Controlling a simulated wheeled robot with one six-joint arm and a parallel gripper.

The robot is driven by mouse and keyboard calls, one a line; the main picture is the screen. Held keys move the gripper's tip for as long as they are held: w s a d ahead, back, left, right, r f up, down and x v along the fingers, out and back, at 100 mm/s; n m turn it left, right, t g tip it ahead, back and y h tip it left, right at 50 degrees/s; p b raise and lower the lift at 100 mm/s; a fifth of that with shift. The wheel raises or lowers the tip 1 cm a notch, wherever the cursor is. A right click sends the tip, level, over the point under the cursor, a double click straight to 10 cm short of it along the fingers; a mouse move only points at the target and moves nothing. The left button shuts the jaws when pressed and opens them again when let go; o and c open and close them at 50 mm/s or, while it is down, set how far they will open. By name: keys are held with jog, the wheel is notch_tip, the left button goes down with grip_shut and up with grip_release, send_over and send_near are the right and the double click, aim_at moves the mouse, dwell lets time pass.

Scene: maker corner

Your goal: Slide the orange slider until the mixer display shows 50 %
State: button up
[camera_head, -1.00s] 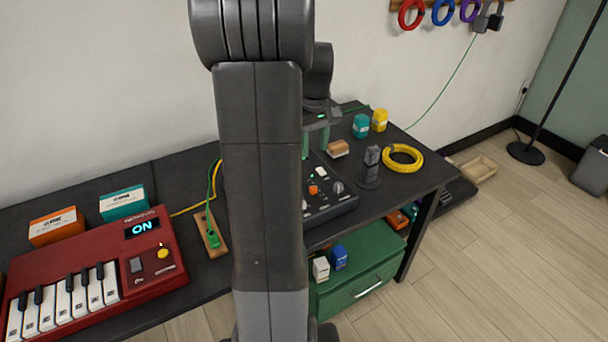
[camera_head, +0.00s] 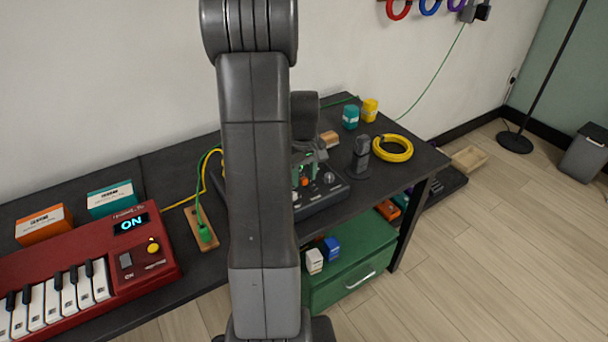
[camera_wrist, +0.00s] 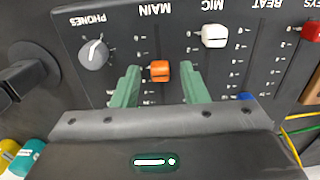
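The dark mixer (camera_head: 326,201) stands on the black table, partly behind my arm in the head view. In the wrist view, its panel (camera_wrist: 120,42) appears upside down. The orange slider (camera_wrist: 160,71) is in the MAIN column, and it also shows small in the head view (camera_head: 304,182). My gripper (camera_wrist: 158,88) is open, with one green finger on each side of the orange slider and a gap on both sides. In the head view, my gripper (camera_head: 303,170) is low over the mixer. The mixer display is not visible in either current view.
A white slider (camera_wrist: 214,36), a red slider (camera_wrist: 312,31) and a grey PHONES knob (camera_wrist: 94,54) are near the orange slider. A dark upright object (camera_head: 361,157) and a yellow cable coil (camera_head: 393,149) are right of the mixer. A red keyboard (camera_head: 95,262) is left.

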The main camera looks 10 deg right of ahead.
grip_shut()
jog(key=shift+w+a, duration=0.15)
jog(key=shift+w, duration=0.3)
grip_release()
notch_tip(320, 180, up, 14)
jog(key=p, duration=0.1)
dwell(0.4)
jog(key=shift+f, duration=0.1)
